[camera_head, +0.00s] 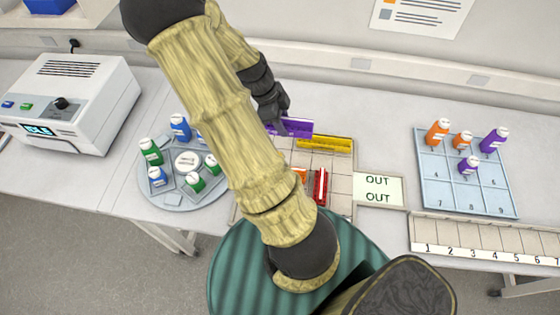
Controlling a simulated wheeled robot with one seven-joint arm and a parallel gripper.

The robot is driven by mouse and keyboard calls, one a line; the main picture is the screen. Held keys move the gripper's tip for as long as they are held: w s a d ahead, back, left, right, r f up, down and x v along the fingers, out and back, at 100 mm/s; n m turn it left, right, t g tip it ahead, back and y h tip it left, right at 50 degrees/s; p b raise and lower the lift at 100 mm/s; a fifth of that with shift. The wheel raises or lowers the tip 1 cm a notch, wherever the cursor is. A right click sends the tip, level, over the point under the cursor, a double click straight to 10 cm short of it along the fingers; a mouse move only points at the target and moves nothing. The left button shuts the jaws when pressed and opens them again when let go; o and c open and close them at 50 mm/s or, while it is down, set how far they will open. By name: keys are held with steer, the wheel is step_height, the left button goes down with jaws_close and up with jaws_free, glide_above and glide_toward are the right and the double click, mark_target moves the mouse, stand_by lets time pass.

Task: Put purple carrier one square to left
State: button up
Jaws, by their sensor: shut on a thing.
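The purple carrier (298,127) is a long low rack over the back of a beige gridded board (341,184). My gripper (281,122) is shut on it near its left part, and my arm hides its left end. I cannot tell whether the carrier touches the board. A yellow carrier (325,145) lies just right of and in front of the purple one. A red carrier (320,187) stands lengthwise nearer the front, with an orange carrier (300,176) partly hidden by my arm beside it. My arm covers much of the board's left side.
A round tray (151,190) with blue and green bottles stands left of the board. An OUT card (378,189) lies at its right. Further right are a numbered blue tray (432,180) with orange and purple bottles and a numbered rack (470,235). A white machine (75,100) stands far left.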

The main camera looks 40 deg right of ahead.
step_height(320, 180, down, 4)
steer(key=b, duration=0.2)
steer(key=shift+b, duration=0.4)
steer(key=shift+w+f+b, duration=0.1)
steer(key=shift+f+b, duration=0.25)
steer(key=shift+b, duration=0.05)
steer(key=shift+s+r, duration=0.1)
steer(key=shift+s, duration=0.1)
step_height(320, 180, down, 5)
steer(key=shift+w+r+p, duration=0.1)
steer(key=shift+p, duration=0.4)
steer(key=shift+f, duration=0.5)
steer(key=shift+f+p, duration=0.45)
steer(key=shift+f, duration=1.6)
steer(key=shift+f, duration=0.1)
